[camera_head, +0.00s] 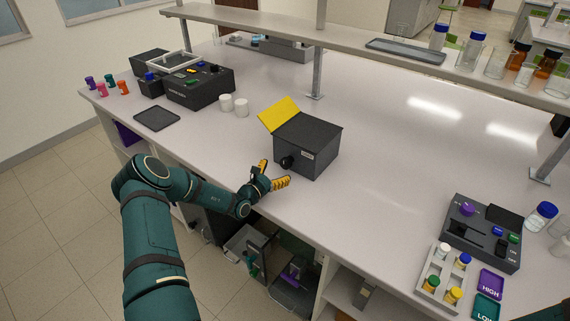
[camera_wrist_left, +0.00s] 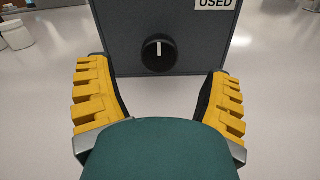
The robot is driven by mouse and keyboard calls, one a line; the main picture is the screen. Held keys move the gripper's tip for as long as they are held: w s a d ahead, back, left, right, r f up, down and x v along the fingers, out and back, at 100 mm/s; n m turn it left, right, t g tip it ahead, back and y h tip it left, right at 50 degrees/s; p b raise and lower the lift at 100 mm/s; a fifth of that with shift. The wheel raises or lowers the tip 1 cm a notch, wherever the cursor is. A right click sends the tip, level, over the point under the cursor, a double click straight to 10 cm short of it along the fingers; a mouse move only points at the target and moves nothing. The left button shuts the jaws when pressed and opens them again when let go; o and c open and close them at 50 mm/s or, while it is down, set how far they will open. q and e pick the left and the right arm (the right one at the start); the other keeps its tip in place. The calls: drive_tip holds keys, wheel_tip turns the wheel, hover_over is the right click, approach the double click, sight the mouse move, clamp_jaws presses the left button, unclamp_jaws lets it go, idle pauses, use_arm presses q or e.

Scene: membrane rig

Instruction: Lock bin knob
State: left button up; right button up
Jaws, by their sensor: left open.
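The bin (camera_head: 308,145) is a dark grey box with a yellow flap (camera_head: 279,114) tilted up at its left side. Its black round knob (camera_head: 287,162) is on the front face. In the left wrist view the knob (camera_wrist_left: 159,53) carries a white mark pointing straight up, below and left of a label reading "USED" (camera_wrist_left: 215,3). My left gripper (camera_head: 273,176) is open, in front of the bin's face. In the left wrist view its yellow fingers (camera_wrist_left: 160,100) stand either side of the knob, apart from it. My right gripper is not seen.
White jars (camera_head: 241,107) stand left of the bin. A dark device (camera_head: 200,86) and a flat black tray (camera_head: 157,118) are farther left. A control box (camera_head: 482,233) and vial rack (camera_head: 446,275) sit at right. A shelf (camera_head: 330,35) runs behind. The bench right of the bin is clear.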

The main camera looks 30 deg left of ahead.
sight(284, 164)
use_arm(q)
drive_tip(key=shift+w+d, duration=0.15)
drive_tip(key=shift+w, duration=1.25)
drive_tip(key=shift+w+d, duration=0.1)
drive_tip(key=shift+w, duration=1.25)
drive_tip(key=shift+c, duration=0.3)
drive_tip(key=c, duration=1.1)
